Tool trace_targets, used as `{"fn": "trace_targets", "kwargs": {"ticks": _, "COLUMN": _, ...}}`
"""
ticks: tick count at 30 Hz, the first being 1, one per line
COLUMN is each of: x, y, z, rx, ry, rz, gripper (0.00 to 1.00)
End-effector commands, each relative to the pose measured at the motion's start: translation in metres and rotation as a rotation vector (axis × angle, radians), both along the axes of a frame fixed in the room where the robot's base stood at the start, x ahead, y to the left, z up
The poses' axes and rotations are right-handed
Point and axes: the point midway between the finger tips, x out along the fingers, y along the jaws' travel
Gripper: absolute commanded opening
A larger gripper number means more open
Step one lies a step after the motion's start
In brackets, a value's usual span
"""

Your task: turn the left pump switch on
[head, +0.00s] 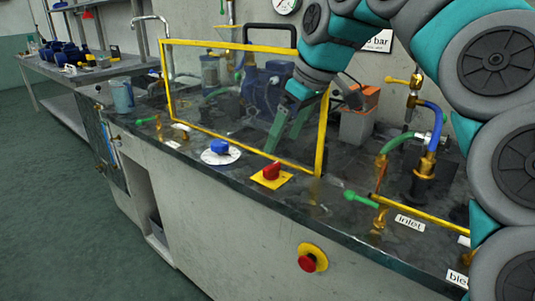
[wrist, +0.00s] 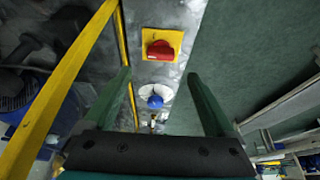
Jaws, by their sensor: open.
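A red rotary knob on a square yellow plate (head: 271,172) sits on the bench's front strip. A blue knob on a round white disc (head: 220,151) sits to its left. I cannot tell which is the left pump switch; no label shows on either. My gripper (head: 283,145) is open and empty, its green fingers pointing down above the bench, apart from both knobs. In the wrist view, the red knob (wrist: 160,49) lies just beyond the fingertips, and the blue knob (wrist: 155,101) shows between the fingers.
A yellow-framed clear guard (head: 243,45) stands behind the knobs, close beside my gripper. A red emergency button (head: 307,263) is on the bench's front face. Green-handled valves (head: 360,199) and pipes stand at right. The floor at left is clear.

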Motion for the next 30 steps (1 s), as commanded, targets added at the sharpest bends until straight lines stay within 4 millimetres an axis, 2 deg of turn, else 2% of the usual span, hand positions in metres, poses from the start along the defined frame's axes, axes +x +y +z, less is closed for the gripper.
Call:
{"fn": "trace_targets", "kwargs": {"ticks": 5, "x": 0.003, "y": 0.003, "z": -0.011, "rx": 0.0, "ry": 0.0, "rz": -0.001, "gripper": 0.9}}
{"fn": "trace_targets", "kwargs": {"ticks": 18, "x": 0.015, "y": 0.021, "z": -0.064, "rx": -0.001, "ry": 0.002, "rz": -0.001, "gripper": 0.9}}
{"fn": "trace_targets", "kwargs": {"ticks": 27, "x": 0.017, "y": 0.022, "z": -0.069, "rx": 0.0, "ry": -0.001, "rz": -0.001, "gripper": 0.9}}
{"fn": "trace_targets", "kwargs": {"ticks": 30, "x": 0.017, "y": 0.022, "z": -0.069, "rx": 0.0, "ry": -0.001, "rz": -0.001, "gripper": 0.81}}
